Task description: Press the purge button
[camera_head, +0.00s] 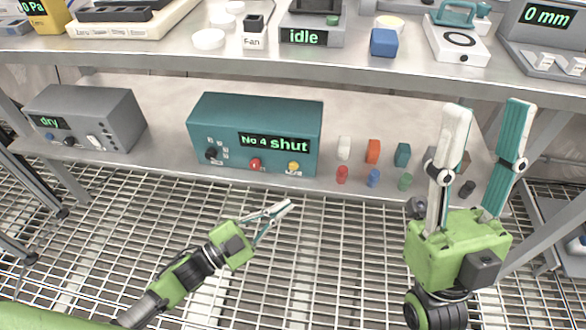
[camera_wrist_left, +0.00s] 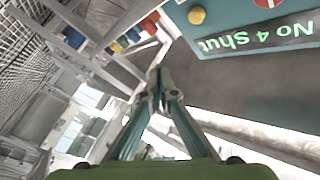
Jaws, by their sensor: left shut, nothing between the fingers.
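A teal box (camera_head: 222,119) on the lower shelf reads "No 4 shut". Its front has a black knob (camera_head: 212,153), a red button (camera_head: 255,163) and a yellow button (camera_head: 293,166). The small labels are too small to read, so I cannot tell which is the purge button. My left gripper (camera_head: 287,204) is shut and empty, in front of and below the yellow button, apart from the box. In the left wrist view its closed tips (camera_wrist_left: 158,76) are below the yellow button (camera_wrist_left: 197,15). My right gripper (camera_head: 487,106) is open and empty at the right, fingers up.
A grey box (camera_head: 105,112) reading "dry" stands left on the lower shelf. Several small coloured blocks and cylinders, such as an orange block (camera_head: 373,151), stand right of the teal box. The upper shelf (camera_head: 190,55) overhangs, holding more devices. Grating floor lies below.

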